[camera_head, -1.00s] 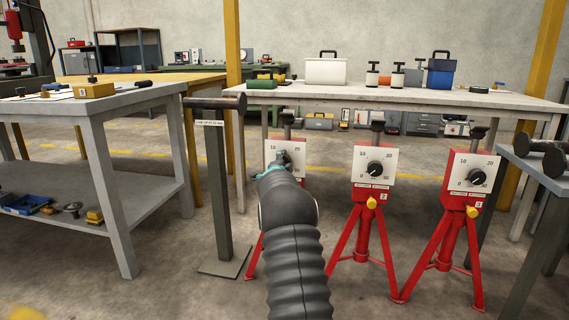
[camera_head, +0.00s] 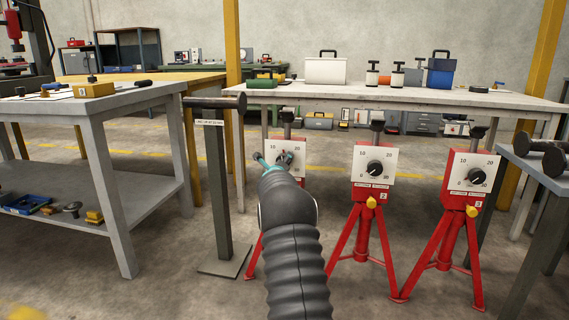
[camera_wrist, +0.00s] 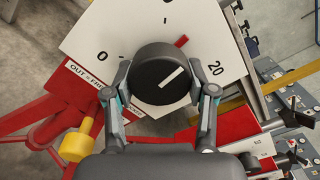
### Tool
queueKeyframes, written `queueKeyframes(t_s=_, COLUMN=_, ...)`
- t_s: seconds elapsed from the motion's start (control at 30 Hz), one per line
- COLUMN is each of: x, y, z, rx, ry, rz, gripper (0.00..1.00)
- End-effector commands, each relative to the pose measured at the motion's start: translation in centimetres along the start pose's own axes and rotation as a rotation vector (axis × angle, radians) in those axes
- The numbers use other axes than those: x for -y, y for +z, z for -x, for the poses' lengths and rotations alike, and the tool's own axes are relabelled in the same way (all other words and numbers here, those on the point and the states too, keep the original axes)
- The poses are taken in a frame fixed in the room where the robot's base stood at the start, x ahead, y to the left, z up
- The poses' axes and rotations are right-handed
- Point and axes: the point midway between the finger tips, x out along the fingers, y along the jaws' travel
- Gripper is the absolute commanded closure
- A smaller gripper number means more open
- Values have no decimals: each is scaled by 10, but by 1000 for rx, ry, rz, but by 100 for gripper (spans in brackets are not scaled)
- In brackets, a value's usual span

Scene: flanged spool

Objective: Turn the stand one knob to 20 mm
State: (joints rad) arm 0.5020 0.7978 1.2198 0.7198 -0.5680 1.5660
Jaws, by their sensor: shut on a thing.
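Stand one is the leftmost red stand, with a white dial plate (camera_head: 298,150) mostly behind my gripper in the head view. In the wrist view, its black round knob (camera_wrist: 157,75) sits between my gripper's (camera_wrist: 160,92) two fingers, which close on it from left and right. The knob's white line points up and right, toward the part of the scale just before the 20 mark. The plate (camera_wrist: 85,40) shows 0 at left and 20 at right. A red mark (camera_wrist: 182,41) lies at the knob's upper-right edge.
Stands two (camera_head: 374,165) and three (camera_head: 471,172) stand to the right with similar dials. A grey post (camera_head: 217,180) and a grey table (camera_head: 110,105) are on the left. A yellow knob (camera_wrist: 77,142) sits below the dial plate in the wrist view. A long bench (camera_head: 400,97) is behind.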

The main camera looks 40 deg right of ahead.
Motion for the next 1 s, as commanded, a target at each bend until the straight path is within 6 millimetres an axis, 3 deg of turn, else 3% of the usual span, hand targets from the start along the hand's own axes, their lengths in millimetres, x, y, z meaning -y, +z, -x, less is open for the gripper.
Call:
queueKeyframes(t_s=0.6, x=-4, y=2, z=0, rx=1, ry=1, rz=-577, gripper=79)
queueKeyframes(t_s=1.0, x=-5, y=2, z=0, rx=0, ry=2, rz=-848, gripper=79)
